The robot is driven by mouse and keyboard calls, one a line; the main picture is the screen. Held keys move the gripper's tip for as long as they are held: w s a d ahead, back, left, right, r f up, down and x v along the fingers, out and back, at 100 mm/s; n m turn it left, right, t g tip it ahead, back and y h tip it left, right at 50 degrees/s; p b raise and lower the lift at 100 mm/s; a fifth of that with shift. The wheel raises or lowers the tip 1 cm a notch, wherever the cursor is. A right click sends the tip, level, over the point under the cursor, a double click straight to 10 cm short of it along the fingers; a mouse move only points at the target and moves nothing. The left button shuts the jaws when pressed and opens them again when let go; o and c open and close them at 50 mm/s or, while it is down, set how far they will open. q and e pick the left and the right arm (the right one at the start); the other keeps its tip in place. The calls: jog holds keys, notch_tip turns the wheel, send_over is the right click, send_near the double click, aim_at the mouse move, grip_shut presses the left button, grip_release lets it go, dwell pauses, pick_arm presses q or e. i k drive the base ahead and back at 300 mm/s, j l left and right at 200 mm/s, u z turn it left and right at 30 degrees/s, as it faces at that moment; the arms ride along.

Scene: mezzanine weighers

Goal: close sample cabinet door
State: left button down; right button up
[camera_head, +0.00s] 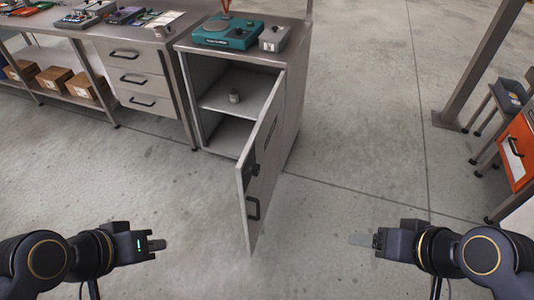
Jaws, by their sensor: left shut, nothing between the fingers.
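The sample cabinet (297,95) stands in the upper middle of the head view. Its grey door (261,165) hangs wide open, swung out toward me, hinged on the cabinet's right side. A dark handle (253,208) is low on the door, with a dark lock-like fitting above it.
A teal weigher (228,32) and a small grey box (274,38) sit on the cabinet top. A drawer unit (135,78) and a bench with cardboard boxes (55,79) stand left. A metal post (478,65) and an orange cabinet (517,150) are right. The floor around the door is clear.

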aim_at(263, 148)
jog(key=i+l+u, duration=0.3)
jog(key=i+l, duration=0.45)
jog(key=k+j+z, duration=0.1)
jog(key=j+z, duration=0.2)
